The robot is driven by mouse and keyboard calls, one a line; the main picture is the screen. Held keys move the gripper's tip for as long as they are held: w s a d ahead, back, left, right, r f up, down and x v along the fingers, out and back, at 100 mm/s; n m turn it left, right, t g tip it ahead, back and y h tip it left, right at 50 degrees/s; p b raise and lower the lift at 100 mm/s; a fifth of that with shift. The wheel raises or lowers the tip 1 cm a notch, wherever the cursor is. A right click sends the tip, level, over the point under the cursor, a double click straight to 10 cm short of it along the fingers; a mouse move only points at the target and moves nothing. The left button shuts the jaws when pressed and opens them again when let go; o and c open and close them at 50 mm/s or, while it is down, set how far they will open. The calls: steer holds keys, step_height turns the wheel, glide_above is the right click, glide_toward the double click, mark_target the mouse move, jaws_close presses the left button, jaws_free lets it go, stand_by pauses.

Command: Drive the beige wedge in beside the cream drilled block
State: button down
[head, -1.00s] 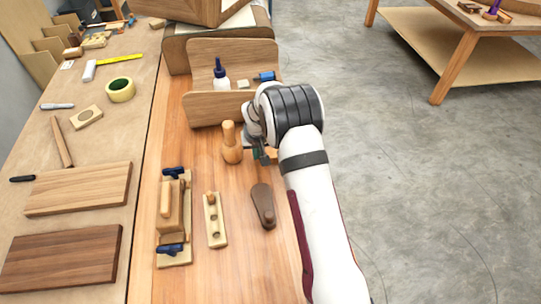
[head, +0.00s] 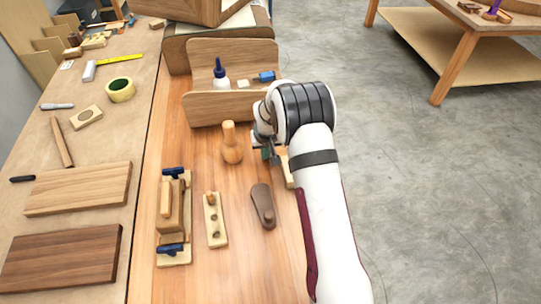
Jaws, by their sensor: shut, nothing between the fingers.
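A cream block with several holes (head: 215,222) lies on the bench, a small wooden peg standing at its far end. To its left is a cream-based jig (head: 174,258) with a brown block and dark blue clamps; a beige piece (head: 166,198), perhaps the wedge, shows at its left side. My gripper (head: 270,155) is shut and empty, right of the turned wooden mallet (head: 231,145) and well away from the jig. The arm partly hides the fingers. A light wooden piece with an orange-tan top (head: 290,170) is beside the gripper, partly hidden by the arm.
A dark brown tool (head: 263,206) lies right of the drilled block. An upright wooden rack (head: 222,108) with a glue bottle (head: 221,76) stands behind the gripper. Boards (head: 78,190) lie on the left table.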

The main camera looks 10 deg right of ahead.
steer(key=shift+s+d+f, duration=0.1)
steer(key=shift+s+d, duration=0.15)
steer(key=shift+d, duration=0.8)
stand_by(0.9)
steer(key=shift+a, duration=0.1)
steer(key=shift+w+a, duration=0.2)
steer(key=shift+a, duration=0.55)
steer(key=w+v, duration=0.1)
steer(key=v, duration=0.6)
steer(key=shift+w+r, duration=0.2)
steer(key=shift+w, duration=0.15)
steer(key=s+r+m, duration=0.2)
steer(key=s+r, duration=0.8)
steer(key=s, duration=0.1)
steer(key=s+a+r+m+g+y, duration=0.1)
steer(key=s+r, duration=0.1)
steer(key=s, duration=1.2)
steer(key=s+a+r+m+g, duration=0.1)
steer(key=s+r+m+g, duration=0.1)
steer(key=s, duration=1.2)
steer(key=shift+s+a+m+y, duration=0.15)
steer(key=shift+s+m+y, duration=0.15)
steer(key=shift+y, duration=0.1)
